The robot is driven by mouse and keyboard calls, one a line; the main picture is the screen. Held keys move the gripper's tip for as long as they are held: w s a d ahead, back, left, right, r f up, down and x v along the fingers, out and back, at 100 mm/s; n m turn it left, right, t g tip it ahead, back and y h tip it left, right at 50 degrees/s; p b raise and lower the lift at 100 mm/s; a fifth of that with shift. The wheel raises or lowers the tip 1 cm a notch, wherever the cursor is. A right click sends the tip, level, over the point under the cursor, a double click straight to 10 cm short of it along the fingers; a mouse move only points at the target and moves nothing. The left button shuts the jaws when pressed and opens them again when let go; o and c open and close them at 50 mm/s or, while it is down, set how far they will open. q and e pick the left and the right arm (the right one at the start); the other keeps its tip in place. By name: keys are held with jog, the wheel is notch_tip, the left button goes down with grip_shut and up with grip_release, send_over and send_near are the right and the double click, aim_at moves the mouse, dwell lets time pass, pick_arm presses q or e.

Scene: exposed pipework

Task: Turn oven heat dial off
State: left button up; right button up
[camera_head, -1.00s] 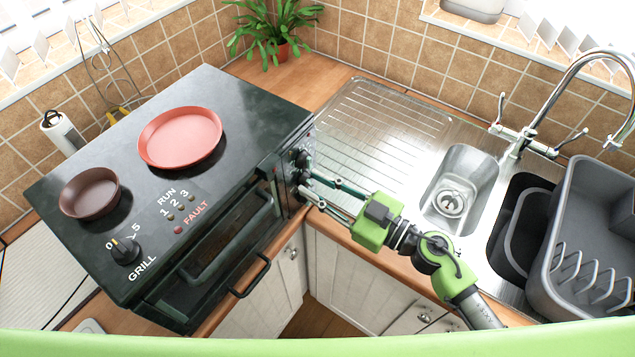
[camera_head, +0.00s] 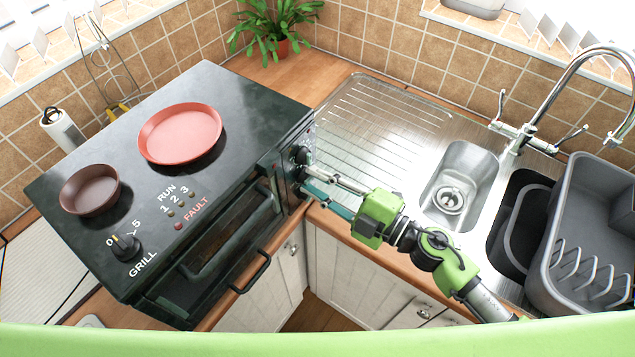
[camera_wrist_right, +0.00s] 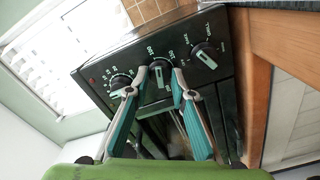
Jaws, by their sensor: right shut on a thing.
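The black oven (camera_head: 225,160) stands on the counter, its control panel on its right side. In the right wrist view, the heat dial (camera_wrist_right: 160,71) is the middle of three black knobs, with temperature numbers around it. My right gripper (camera_head: 303,179) reaches this panel from the right. In the wrist view, its two fingers (camera_wrist_right: 160,77) are on either side of the heat dial, shut on it. The dial's exact setting cannot be read. My left gripper is not in view.
Two other knobs flank the heat dial, one at left (camera_wrist_right: 120,83) and one at right (camera_wrist_right: 204,54). A red dish (camera_head: 180,133) and a brown bowl (camera_head: 90,190) sit on the oven. A steel sink (camera_head: 458,187) and grey dish rack (camera_head: 590,230) are at right.

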jog(key=n+b, duration=0.2)
jog(key=n, duration=0.4)
jog(key=shift+f, duration=0.1)
jog(key=n+b, duration=0.2)
jog(key=n, duration=0.4)
jog(key=shift+f+n, duration=0.1)
jog(key=shift+n, duration=0.3)
jog(key=n+b, duration=0.1)
jog(key=n, duration=0.3)
jog(key=shift+b, duration=0.35)
jog(key=shift+n+b, duration=0.45)
jog(key=shift+n, duration=1.55)
jog(key=o, duration=1.1)
jog(key=v, duration=1.2)
